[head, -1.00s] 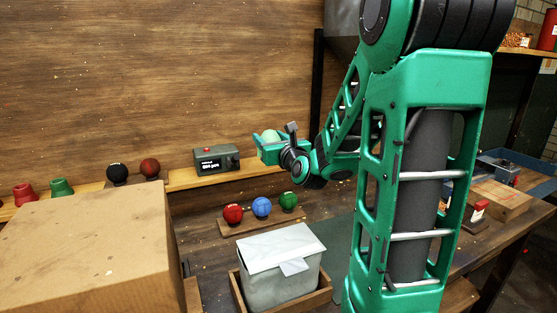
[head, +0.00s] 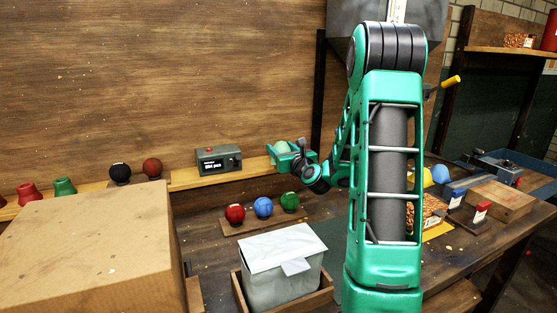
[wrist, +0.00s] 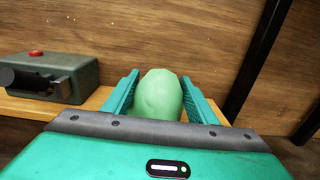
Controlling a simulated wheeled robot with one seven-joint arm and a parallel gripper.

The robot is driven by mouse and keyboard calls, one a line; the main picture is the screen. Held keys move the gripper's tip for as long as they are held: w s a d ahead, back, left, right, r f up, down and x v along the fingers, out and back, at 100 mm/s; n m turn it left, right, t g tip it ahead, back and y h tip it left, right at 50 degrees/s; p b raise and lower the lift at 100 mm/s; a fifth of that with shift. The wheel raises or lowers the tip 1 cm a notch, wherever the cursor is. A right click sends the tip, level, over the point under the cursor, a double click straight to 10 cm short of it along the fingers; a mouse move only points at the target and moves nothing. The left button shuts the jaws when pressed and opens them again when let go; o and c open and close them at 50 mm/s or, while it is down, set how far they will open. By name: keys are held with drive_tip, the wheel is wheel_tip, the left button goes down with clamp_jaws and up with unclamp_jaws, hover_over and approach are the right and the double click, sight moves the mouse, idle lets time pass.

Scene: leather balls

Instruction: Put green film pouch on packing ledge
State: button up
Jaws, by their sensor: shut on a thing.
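The green film pouch (wrist: 158,97), pale green and rounded, sits between the two teal fingers of my gripper (wrist: 160,85) in the wrist view. My gripper is shut on it. In the head view the pouch (head: 283,147) shows small in my gripper (head: 282,154), at the right part of the wooden ledge along the back wall. The ledge (head: 190,179) is a narrow light-wood strip; it also shows behind and below the fingers in the wrist view (wrist: 92,105). I cannot tell whether the pouch touches the ledge.
Red, blue and green balls (head: 263,207) sit on a rack in front. A lidded grey bin (head: 282,262) and large cardboard box (head: 85,245) stand nearer. A dark post (wrist: 262,60) rises at right.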

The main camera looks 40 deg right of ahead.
drive_tip(key=shift+f, duration=1.6)
drive_tip(key=o, duration=1.3)
